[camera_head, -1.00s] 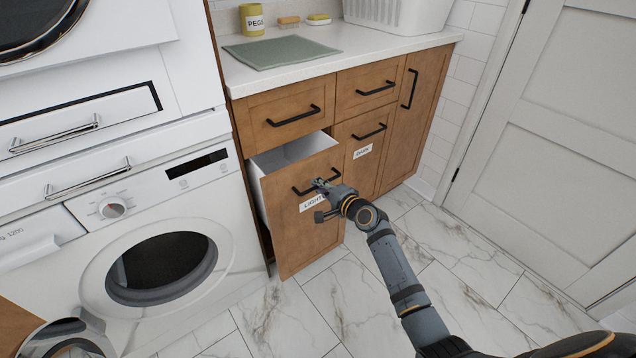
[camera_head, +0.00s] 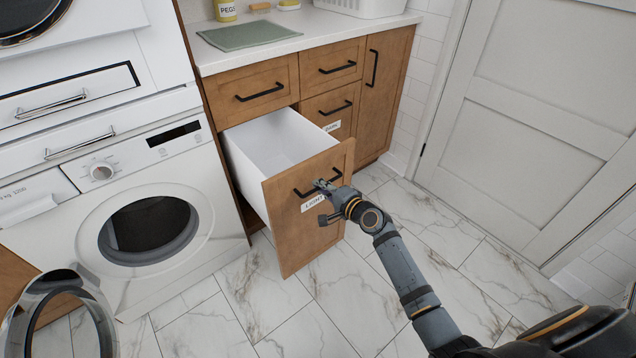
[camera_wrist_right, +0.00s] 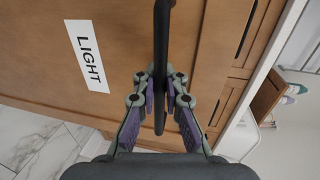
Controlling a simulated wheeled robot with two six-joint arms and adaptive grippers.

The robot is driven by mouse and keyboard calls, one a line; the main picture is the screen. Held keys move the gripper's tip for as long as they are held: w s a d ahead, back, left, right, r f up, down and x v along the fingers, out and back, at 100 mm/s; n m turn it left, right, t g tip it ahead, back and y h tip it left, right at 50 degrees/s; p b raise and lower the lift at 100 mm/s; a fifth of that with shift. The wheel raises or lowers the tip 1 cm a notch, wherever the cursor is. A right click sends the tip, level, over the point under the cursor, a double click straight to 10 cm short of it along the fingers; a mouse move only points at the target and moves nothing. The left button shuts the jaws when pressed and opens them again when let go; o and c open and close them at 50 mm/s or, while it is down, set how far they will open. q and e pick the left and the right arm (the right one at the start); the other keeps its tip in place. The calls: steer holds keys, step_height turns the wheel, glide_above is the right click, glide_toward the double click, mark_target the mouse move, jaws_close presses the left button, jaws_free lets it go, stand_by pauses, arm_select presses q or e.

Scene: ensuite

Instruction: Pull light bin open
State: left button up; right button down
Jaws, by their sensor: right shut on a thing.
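The light bin (camera_head: 303,225) is a wooden pull-out front labelled LIGHT, with a white bin body behind it. It stands well out from the cabinet in the head view, and its inside looks empty where it shows. Its front also shows in the right wrist view (camera_wrist_right: 110,25). My right gripper (camera_head: 325,186) is shut on the bin's black bar handle (camera_wrist_right: 161,60), which passes between its fingers in the wrist view. The gripper hides part of the handle in the head view. My left gripper is not in view.
The dark bin (camera_head: 332,110) is closed beside the light bin. A closed drawer (camera_head: 258,91) is above. A white washing machine (camera_head: 150,230) stands at left. The marble floor (camera_head: 330,300) in front is clear. A white door (camera_head: 530,130) is at right.

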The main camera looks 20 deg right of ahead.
steer(key=shift+s+d+r, duration=0.1)
stand_by(0.3)
steer(key=c, duration=1.4)
jaws_free()
steer(key=shift+c, duration=0.2)
steer(key=v, duration=1.2)
